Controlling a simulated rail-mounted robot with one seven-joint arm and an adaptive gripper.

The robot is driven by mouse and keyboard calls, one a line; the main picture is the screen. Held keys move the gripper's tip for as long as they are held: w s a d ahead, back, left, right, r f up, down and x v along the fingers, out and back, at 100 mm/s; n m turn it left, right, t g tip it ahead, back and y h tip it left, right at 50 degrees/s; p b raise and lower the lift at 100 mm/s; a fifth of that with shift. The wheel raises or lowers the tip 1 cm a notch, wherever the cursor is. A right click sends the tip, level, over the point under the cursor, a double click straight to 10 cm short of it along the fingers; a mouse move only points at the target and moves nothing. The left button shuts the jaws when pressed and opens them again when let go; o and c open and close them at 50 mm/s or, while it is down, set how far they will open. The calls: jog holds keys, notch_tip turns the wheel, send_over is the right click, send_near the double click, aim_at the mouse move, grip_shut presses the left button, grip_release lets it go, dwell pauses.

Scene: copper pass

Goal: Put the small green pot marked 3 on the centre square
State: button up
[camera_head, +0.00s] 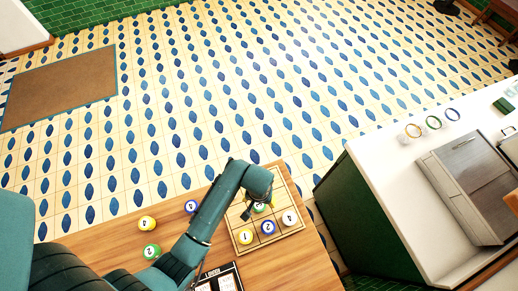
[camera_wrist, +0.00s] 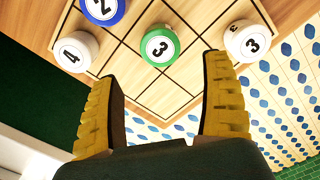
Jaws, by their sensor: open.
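The small green pot marked 3 (camera_wrist: 160,46) stands upright on the wooden grid board (camera_head: 243,247), on what looks like the centre square. It also shows in the head view (camera_head: 259,207), partly behind my arm. My gripper (camera_wrist: 162,68) is open and empty. Its yellow fingers are spread apart, with the green pot in view between and just beyond their tips; I see no contact. On the board stand a blue pot marked 2 (camera_head: 268,228), a white pot marked 4 (camera_head: 290,218), a yellow pot (camera_head: 239,237) and a white pot marked 3 (camera_wrist: 247,40).
On the wooden table (camera_head: 110,240) left of my arm are a yellow pot (camera_head: 147,223), another green pot (camera_head: 151,250) and another blue pot (camera_head: 191,207). A black-framed card (camera_head: 222,278) lies near the front. A white counter (camera_head: 385,165) with coloured rings stands to the right.

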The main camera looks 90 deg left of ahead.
jog(key=shift+r, duration=0.95)
jog(key=w+d+r+m+t+y, duration=0.1)
jog(key=w+r+m+t+y, duration=0.55)
jog(key=w+r, duration=1.6)
jog(key=w+d+r+m+t+h, duration=0.1)
jog(key=w+d+r+t, duration=0.15)
jog(key=r, duration=0.25)
jog(key=w+d+r+m+t, duration=0.1)
jog(key=w+d+r+t, duration=0.1)
jog(key=d+r, duration=0.25)
jog(key=w+d+r+m+t+h, duration=0.1)
jog(key=w+d+r+m+t, duration=0.15)
jog(key=r, duration=0.25)
jog(key=s+d+r+m+t+h, duration=0.2)
jog(key=s+d+r+t, duration=0.1)
jog(key=d+r, duration=0.6)
jog(key=s+d+r+m+t+h, duration=0.2)
jog(key=d+r+t, duration=0.3)
jog(key=d+r, duration=0.5)
notch_tip(320, 180, up, 4)
jog(key=shift+s+d+r+m+t+h, duration=0.15)
jog(key=shift+s+m+t+h, duration=0.25)
jog(key=shift+s, duration=0.3)
